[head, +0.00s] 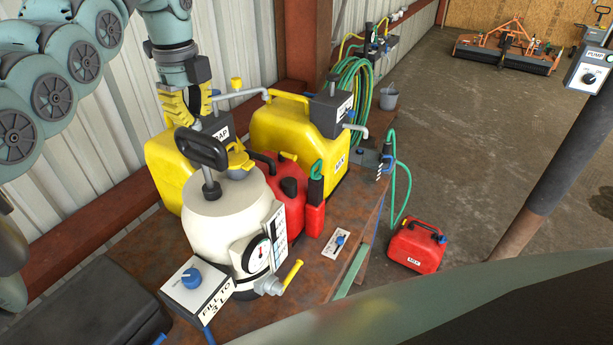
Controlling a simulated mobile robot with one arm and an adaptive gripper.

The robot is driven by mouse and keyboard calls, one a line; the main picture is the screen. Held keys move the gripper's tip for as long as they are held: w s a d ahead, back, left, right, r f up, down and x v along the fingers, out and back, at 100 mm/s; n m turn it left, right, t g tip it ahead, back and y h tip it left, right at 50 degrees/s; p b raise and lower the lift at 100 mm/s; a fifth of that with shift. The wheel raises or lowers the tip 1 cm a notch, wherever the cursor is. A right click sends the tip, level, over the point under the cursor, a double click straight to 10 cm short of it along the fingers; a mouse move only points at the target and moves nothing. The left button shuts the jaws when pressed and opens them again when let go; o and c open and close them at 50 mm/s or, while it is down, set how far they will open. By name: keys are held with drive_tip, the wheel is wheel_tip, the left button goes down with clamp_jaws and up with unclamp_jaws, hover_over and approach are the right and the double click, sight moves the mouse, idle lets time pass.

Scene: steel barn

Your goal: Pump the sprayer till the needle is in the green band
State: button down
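The sprayer (222,222) is a cream-white tank standing upright on the rusty bench. Its black pump handle (203,150) sits on top, with a short length of grey rod showing below the grip. A round white gauge (257,254) is on the tank's front; its needle and any green band are too small to read. A yellow-handled valve or nozzle (291,274) sticks out low at the front right. My gripper (192,116) has yellow fingers pointing down, apart and with nothing seen between them. It appears above and behind the handle; the exact depth gap is unclear.
Two yellow jugs (297,129) and a red can (288,187) crowd behind the sprayer. A control box with a blue knob (191,283) and a "FILL TO 3 L" sign (218,297) stand in front. A second red can (415,248) is on the open floor.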

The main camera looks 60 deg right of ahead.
sight(195, 132)
drive_tip(key=shift+f+b, duration=2.4)
drive_tip(key=shift+f, duration=0.15)
drive_tip(key=shift+r, duration=0.1)
drive_tip(key=shift+r+p, duration=2.7)
drive_tip(key=shift+r, duration=0.75)
wheel_tip(195, 132, up, 5)
drive_tip(key=p, duration=0.4)
drive_tip(key=shift+d, duration=0.1)
